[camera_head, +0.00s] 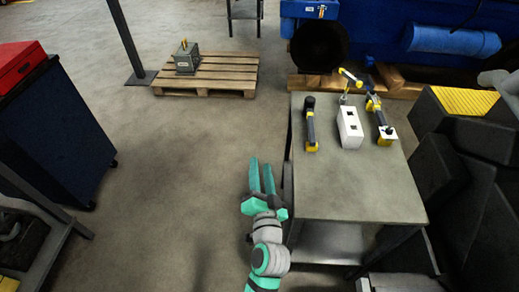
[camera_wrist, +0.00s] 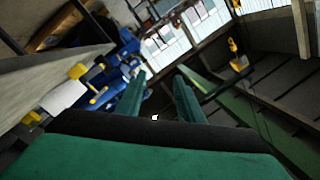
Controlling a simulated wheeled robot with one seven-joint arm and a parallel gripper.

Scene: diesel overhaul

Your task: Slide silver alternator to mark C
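I cannot make out a silver alternator or a mark C for certain in either view. A grey block with a yellow top piece (camera_head: 186,57) sits on a wooden pallet (camera_head: 215,86) at the far left; it is too small to identify. My gripper (camera_head: 261,166) is beside the left edge of the grey table (camera_head: 352,185), over the floor. Its two teal fingers are apart with nothing between them. The wrist view shows the same open fingers (camera_wrist: 158,85) pointing across the room.
On the table's far half are a black-and-yellow tool (camera_head: 310,125), a white box with dark openings (camera_head: 349,127) and another yellow-and-black tool (camera_head: 379,119). A blue cabinet (camera_head: 65,130) stands left. A dark post (camera_head: 127,40) rises beside the pallet. Floor between cabinet and table is clear.

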